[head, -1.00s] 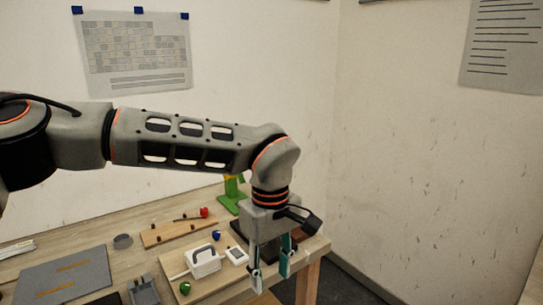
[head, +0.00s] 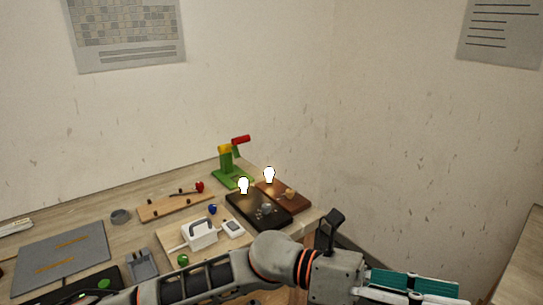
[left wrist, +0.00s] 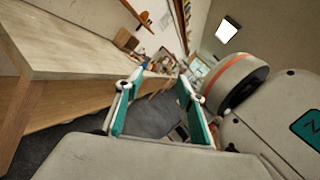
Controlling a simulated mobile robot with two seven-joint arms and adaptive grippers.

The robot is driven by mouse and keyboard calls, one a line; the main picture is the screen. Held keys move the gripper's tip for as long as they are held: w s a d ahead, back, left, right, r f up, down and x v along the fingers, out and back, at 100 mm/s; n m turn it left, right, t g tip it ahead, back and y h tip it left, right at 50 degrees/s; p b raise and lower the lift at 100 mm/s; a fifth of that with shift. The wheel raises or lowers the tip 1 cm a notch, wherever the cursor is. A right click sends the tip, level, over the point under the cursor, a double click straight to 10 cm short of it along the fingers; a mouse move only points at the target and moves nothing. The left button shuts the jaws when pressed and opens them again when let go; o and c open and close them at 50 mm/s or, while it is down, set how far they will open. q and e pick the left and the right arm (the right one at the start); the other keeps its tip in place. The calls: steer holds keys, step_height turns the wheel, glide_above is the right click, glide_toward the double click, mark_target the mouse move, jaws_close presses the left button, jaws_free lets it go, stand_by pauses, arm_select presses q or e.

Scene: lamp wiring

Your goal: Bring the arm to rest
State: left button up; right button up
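My left arm (head: 215,280) comes in low across the front of the head view. Its left gripper (head: 457,292) lies to the right, off the table's right end, with its teal fingers pointing right. In the left wrist view the gripper (left wrist: 161,82) has its two teal fingers apart with nothing between them; floor shows beyond. My right arm and gripper are in neither view. Two glowing bulbs stand at the table's right end, one by the black board (head: 245,205) and one by the brown board (head: 296,203).
The table (head: 85,228) also bears a green stand (head: 228,180), a wooden strip with knobs (head: 160,208), a white handled box (head: 200,238) and a grey mat (head: 55,260). In the left wrist view the table's edge (left wrist: 75,72) is left of the gripper.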

arm_select(q)
steer(key=w+a+n+t+h, duration=0.6)
steer(key=w+n+t, duration=0.6)
steer(key=n, duration=0.5)
steer(key=w+a+f+n+t+y, duration=0.45)
steer(key=a+f+n+t, duration=0.2)
steer(key=n, duration=0.25)
steer(key=w+a+f+n+t+y, duration=0.3)
steer(key=a+f+n+t+y, duration=0.25)
steer(key=f+n+t, duration=0.2)
steer(key=s+a+f+n+g+y, duration=0.1)
steer(key=s+a+f+n+y, duration=0.1)
steer(key=a+f+n+y, duration=0.45)
steer(key=s+a+f+n+g+y, duration=0.15)
steer(key=a+f+n, duration=0.25)
steer(key=a+f, duration=0.55)
steer(key=s+a+f+n+g+y, duration=0.1)
steer(key=s+a+f+n+g, duration=0.1)
steer(key=s+a+f, duration=0.2)
steer(key=s+a+f+n+g+y, duration=0.1)
steer(key=s+a+f+n, duration=0.2)
steer(key=s+a+f, duration=0.2)
steer(key=s+f, duration=0.3)
steer(key=f, duration=0.3)
steer(key=shift+s+f+g+y, duration=0.35)
steer(key=shift+y, duration=0.05)
